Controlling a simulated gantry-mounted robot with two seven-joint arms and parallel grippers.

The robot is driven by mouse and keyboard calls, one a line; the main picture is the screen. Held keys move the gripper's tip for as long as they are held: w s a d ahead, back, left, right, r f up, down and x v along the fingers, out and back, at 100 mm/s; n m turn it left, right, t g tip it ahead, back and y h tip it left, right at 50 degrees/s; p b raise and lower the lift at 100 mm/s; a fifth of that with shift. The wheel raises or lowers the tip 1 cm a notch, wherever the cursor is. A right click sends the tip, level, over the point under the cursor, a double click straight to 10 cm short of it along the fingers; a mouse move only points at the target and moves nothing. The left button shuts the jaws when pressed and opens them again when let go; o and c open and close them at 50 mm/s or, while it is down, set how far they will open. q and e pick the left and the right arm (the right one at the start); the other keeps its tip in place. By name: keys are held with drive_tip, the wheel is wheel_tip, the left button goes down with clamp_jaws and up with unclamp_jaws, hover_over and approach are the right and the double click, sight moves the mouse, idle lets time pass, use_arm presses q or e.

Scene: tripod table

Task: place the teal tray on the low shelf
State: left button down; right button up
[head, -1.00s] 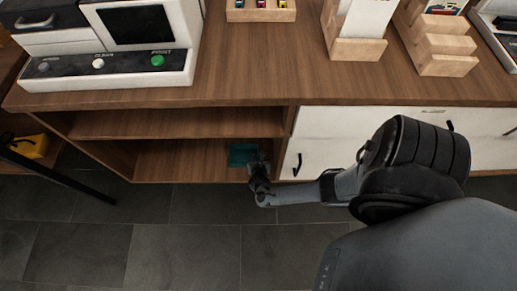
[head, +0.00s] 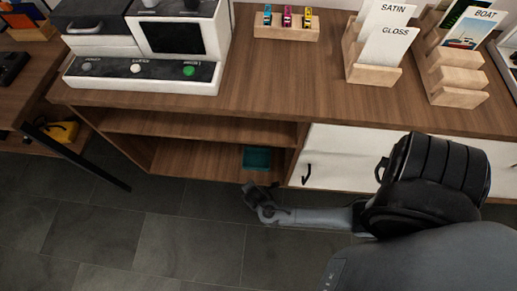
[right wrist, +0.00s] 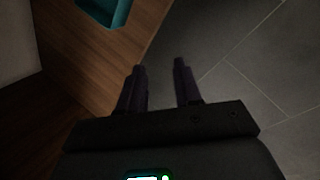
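The teal tray (head: 257,157) sits on the low shelf (head: 200,160) of the wooden cabinet, near its right wall and front edge. The tray's corner also shows at the top of the right wrist view (right wrist: 108,10). My right gripper (head: 248,188) is outside the cabinet, in front of and below the tray, apart from it. In the right wrist view its two fingers (right wrist: 160,66) are apart with nothing between them. My left gripper is in neither view.
The low shelf is bare left of the tray, under a middle shelf (head: 190,126). White drawers with a dark handle (head: 307,173) adjoin on the right. A machine (head: 150,72), a block with several small coloured items (head: 272,32) and card holders (head: 372,66) stand on top.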

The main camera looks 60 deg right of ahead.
drive_tip(key=s+a+r+m+y, duration=0.1)
drive_tip(key=r+m, duration=0.4)
drive_tip(key=r, duration=0.8)
drive_tip(key=s+a+r+m+y, duration=0.2)
drive_tip(key=s+a+r+m, duration=0.2)
drive_tip(key=r, duration=0.8)
drive_tip(key=shift+s+r+m+y, duration=0.3)
drive_tip(key=shift+s+r+m, duration=0.15)
drive_tip(key=shift+m, duration=0.55)
wheel_tip(320, 180, up, 63)
drive_tip(key=p, duration=6.3)
